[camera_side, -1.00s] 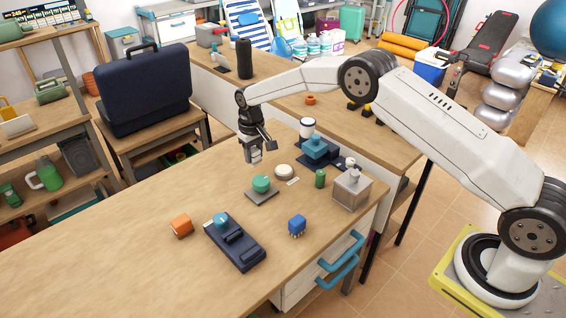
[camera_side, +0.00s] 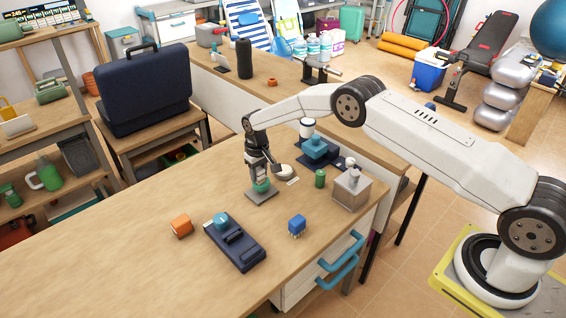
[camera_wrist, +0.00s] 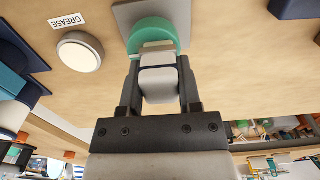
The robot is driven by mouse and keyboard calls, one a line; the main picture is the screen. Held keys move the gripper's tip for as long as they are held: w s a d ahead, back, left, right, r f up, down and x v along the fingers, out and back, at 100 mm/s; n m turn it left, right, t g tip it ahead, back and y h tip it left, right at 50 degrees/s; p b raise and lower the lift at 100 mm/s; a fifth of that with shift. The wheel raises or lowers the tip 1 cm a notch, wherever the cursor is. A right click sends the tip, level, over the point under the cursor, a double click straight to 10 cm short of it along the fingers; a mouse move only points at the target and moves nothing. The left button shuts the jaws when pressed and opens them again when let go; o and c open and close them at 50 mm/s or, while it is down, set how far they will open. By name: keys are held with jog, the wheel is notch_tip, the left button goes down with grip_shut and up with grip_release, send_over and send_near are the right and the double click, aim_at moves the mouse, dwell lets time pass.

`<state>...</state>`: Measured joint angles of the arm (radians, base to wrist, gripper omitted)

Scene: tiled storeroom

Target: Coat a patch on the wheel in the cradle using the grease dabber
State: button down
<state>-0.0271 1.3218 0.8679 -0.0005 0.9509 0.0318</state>
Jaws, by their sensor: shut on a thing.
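My gripper (camera_wrist: 158,78) is shut on the grease dabber (camera_wrist: 159,88), a pale block with a dark band and a beige end, pointing down. The green rounded wheel (camera_wrist: 143,33) sits on a grey square cradle plate (camera_wrist: 124,14). In the side view my gripper (camera_side: 261,178) is right above the wheel (camera_side: 262,187) and partly hides it; the cradle plate (camera_side: 259,198) shows below. The dabber's end overlaps the wheel in the wrist view; I cannot tell whether they touch. The round, pale-topped grease tin (camera_wrist: 80,52) is beside the label "GREASE" (camera_wrist: 67,21).
A teal block on a dark blue base (camera_side: 316,150), a green cylinder (camera_side: 320,179) and a grey metal box (camera_side: 351,189) stand to the right. A dark blue device (camera_side: 237,247), an orange block (camera_side: 181,225) and a blue block (camera_side: 297,224) lie nearer. The bench's left part is clear.

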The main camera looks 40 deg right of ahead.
jog(key=shift+d, duration=1.25)
jog(key=shift+a, duration=1.65)
jog(key=r, duration=0.2)
jog(key=shift+a+r, duration=0.3)
jog(key=shift+r, duration=2.8)
jog(key=shift+s, duration=0.1)
